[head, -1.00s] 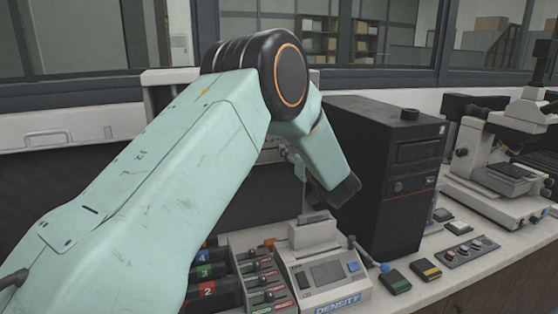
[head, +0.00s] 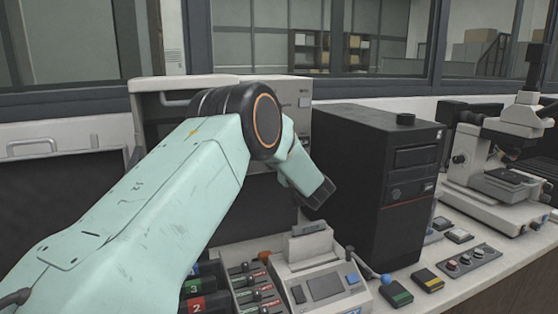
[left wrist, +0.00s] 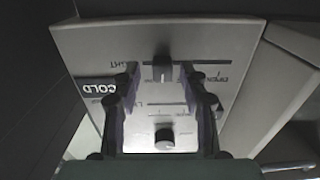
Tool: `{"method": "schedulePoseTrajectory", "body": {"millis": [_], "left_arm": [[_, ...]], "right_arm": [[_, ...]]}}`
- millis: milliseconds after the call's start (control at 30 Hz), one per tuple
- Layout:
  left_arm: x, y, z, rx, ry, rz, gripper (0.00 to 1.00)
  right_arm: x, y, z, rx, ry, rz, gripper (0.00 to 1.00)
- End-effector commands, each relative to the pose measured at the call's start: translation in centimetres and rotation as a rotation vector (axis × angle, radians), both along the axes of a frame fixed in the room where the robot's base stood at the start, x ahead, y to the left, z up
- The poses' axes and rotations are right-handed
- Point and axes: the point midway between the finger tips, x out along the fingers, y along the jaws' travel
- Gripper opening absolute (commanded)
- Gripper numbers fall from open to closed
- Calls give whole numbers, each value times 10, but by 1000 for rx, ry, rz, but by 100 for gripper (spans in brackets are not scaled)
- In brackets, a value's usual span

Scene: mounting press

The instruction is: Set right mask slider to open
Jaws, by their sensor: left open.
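In the left wrist view, a pale panel appears upside down with two slider knobs. The right mask slider (left wrist: 162,66) is the upper dark knob, beside a label ending in "GHT"; "OPEN" is printed towards the right of its slot. The knob stands near the slot's middle, short of that label. My left gripper (left wrist: 159,74) is open, with one fingertip on each side of this knob and gaps visible. The other knob (left wrist: 165,138) sits lower, between the finger bases.
A "COLD" label (left wrist: 97,86) is left of the fingers. In the head view a black tower (head: 385,180) stands right of my wrist, with a density meter (head: 320,270) below and a microscope (head: 510,150) farther right. Small button boxes (head: 428,280) lie on the bench.

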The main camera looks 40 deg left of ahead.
Motion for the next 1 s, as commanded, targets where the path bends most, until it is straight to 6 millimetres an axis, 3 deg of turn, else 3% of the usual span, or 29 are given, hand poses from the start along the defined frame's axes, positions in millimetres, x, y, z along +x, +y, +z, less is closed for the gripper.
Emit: {"method": "schedulePoseTrajectory", "body": {"millis": [267,800,1000], "left_arm": [[2,3,0,1,0,-1,43],[2,3,1,0,-1,0,0],[2,2,1,2,-2,-1,0]], "right_arm": [[0,0,0,0,1,0,40],[0,0,0,0,1,0,40],[0,0,0,0,1,0,40]]}}
